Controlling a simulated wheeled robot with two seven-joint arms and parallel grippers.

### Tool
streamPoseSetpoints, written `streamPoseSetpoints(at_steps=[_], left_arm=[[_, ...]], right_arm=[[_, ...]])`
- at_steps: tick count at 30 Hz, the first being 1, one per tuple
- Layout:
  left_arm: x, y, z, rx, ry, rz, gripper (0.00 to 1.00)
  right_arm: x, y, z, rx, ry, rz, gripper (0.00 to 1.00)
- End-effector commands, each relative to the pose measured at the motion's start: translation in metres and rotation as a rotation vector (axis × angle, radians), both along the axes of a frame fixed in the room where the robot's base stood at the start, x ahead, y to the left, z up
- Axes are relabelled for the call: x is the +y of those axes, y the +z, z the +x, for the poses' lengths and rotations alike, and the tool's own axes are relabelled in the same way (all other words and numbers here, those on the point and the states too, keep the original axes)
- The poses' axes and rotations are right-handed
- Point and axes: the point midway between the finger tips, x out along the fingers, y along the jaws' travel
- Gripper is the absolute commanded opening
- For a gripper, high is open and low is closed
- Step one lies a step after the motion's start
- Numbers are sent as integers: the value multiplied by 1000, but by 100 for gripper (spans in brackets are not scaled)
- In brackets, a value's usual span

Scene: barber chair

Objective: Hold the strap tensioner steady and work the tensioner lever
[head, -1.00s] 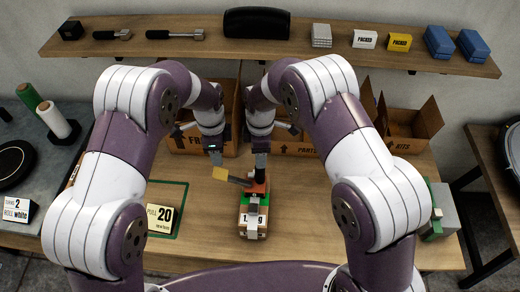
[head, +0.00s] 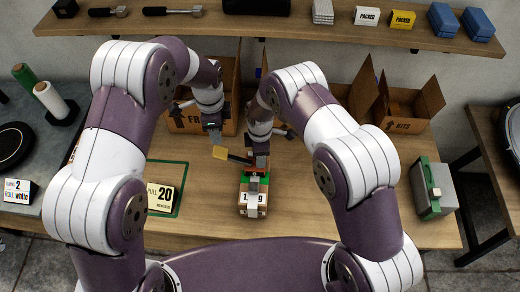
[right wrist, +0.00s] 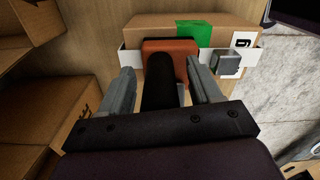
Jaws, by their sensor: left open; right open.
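The strap tensioner shows in the right wrist view as an orange-red body (right wrist: 172,50) with a black upright grip (right wrist: 158,85). It sits against a strapped brown carton (right wrist: 205,28), which is also in the head view (head: 243,196). The tensioner lever, a dark bar with a yellow end (head: 219,152), sticks out to the left. My right gripper (right wrist: 165,88) is open, its fingers on either side of the black grip; contact is unclear. In the head view it largely hides the tensioner. My left gripper (head: 213,136) is open just above the yellow end.
Open cartons stand behind, one (head: 405,122) marked BITS. A green-grey case (head: 432,190) stands at right. A shelf (head: 290,30) runs along the back.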

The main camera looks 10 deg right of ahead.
Motion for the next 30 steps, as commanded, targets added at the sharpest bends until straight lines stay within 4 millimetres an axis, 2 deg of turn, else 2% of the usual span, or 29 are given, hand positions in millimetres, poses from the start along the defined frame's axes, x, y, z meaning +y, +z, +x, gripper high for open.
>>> streamPoseSetpoints(at_steps=[1,6,8,10,12,15,17,26,30], left_arm=[[0,0,0,0,0,0,43],[0,0,0,0,0,0,43],[0,0,0,0,0,0,39],[0,8,2,-1,-14,-12,16],[0,29,3,3,-59,-50,0],[-2,52,3,10,-123,-100,0],[-2,57,2,12,-140,-113,0],[-3,54,1,14,-143,-113,0],[-5,37,1,17,-143,-111,0]], right_arm=[[0,0,0,0,0,0,54],[0,0,0,0,0,0,0],[0,0,0,0,0,0,0],[0,1,0,0,0,0,0],[0,1,0,-1,0,0,0],[0,0,0,-1,0,0,0],[0,0,0,-1,0,0,0],[0,1,1,-2,-1,1,0],[0,1,1,-2,-1,0,0]])
